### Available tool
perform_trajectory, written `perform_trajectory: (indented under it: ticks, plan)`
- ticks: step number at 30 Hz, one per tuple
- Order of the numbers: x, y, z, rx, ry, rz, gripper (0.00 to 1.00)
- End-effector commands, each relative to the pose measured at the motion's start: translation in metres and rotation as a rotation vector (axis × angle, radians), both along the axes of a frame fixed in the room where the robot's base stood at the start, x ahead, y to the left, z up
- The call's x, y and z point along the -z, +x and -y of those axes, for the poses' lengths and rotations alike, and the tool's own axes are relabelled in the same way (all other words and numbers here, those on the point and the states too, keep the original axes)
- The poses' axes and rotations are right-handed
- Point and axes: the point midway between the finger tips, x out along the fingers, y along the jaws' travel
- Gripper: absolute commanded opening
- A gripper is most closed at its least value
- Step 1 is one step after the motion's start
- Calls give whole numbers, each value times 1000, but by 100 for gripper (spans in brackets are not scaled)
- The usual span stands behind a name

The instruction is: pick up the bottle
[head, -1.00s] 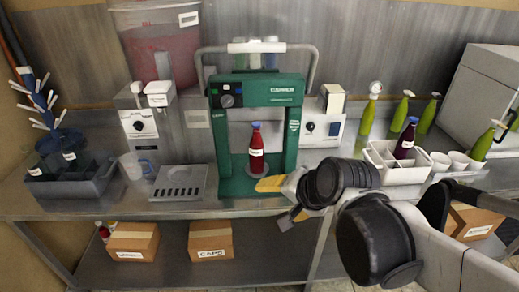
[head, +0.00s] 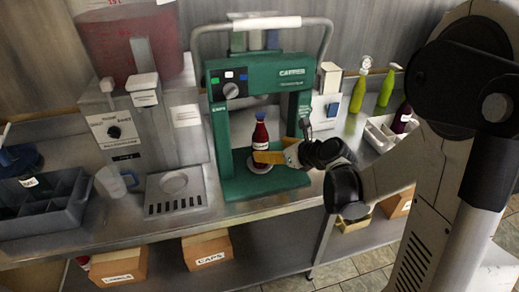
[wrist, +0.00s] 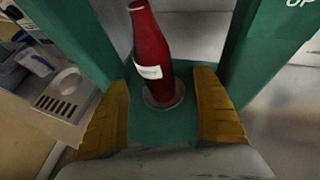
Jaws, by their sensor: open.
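A red bottle (head: 261,133) with a white label stands upright on the round plate of the green capper machine (head: 228,188). In the wrist view the bottle (wrist: 149,55) stands ahead of my gripper, its base on a grey disc (wrist: 164,94). My gripper (head: 272,156) reaches into the capper from the right. In the wrist view its two yellow fingers (wrist: 164,112) are spread wide, empty, with the bottle's lower part between and just beyond their tips. In the head view a yellow finger overlaps the bottle's lower part; no contact can be made out.
The capper's posts flank the bottle, with a handle bar (head: 266,22) above. A filling machine (head: 130,125), a jug (head: 114,181) and a grey divided bin (head: 45,207) stand left. Green bottles (head: 358,92) and a white crate (head: 377,138) stand right.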

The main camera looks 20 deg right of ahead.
Motion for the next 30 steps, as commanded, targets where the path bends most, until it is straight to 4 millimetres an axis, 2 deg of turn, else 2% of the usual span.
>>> perform_trajectory:
  ticks: [5,13,21,26,27,28,30]
  plan:
    - [8,12,-7,-3,-1,0,78]
    - [25,45,-23,-3,-2,1,78]
    - [24,49,-24,-1,-2,1,76]
    - [24,48,-24,-1,-3,0,27]
    - [24,48,-24,-1,-3,0,15]
    - [24,48,-24,-1,-3,0,11]
    - [24,48,-24,-1,-2,1,10]
